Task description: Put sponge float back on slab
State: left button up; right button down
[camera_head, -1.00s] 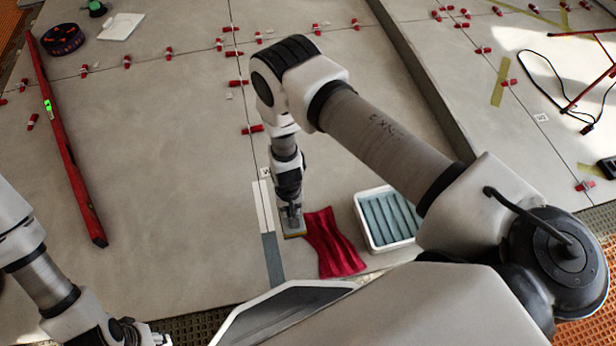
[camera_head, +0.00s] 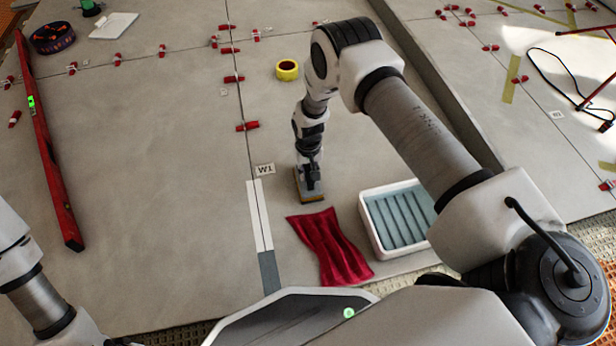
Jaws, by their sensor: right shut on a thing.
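My right gripper (camera_head: 310,180) points down at the slab (camera_head: 170,200) and is shut on the sponge float (camera_head: 309,198), a small flat block with an orange-brown edge. The float is at or just above the slab surface, beyond the red cloth; I cannot tell whether it touches. My left arm comes in at the lower left corner, and its gripper is out of the picture.
A red cloth (camera_head: 330,247) lies just nearer than the float. A white tray with blue ribs (camera_head: 366,222) stands to the right. A grey and white strip (camera_head: 260,215), a yellow tape roll (camera_head: 287,70), a red level (camera_head: 45,140) and several red clips lie around.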

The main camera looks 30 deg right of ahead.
jog(key=shift+r, duration=0.15)
jog(key=c, duration=1)
grip_release()
jog(key=shift+f, duration=0.2)
notch_tip(320, 180, up, 12)
jog(key=r+p, duration=0.1)
jog(key=p, duration=0.7)
jog(key=s+a+f+n, duration=0.1)
jog(key=s+f, duration=0.2)
jog(key=s, duration=0.6)
jog(key=s+a+f, duration=0.1)
jog(key=s+f, duration=0.1)
jog(key=s, duration=0.7)
jog(key=shift+n, duration=0.8)
jog(key=s+r, duration=0.1)
jog(key=s, duration=0.3)
jog(key=s+r, duration=0.2)
jog(key=s, duration=0.3)
jog(key=s+a+r, duration=0.1)
jog(key=s, duration=0.3)
jog(key=shift+s+r+b, duration=0.15)
jog(key=shift+r+b, duration=0.1)
jog(key=shift+b, duration=0.05)
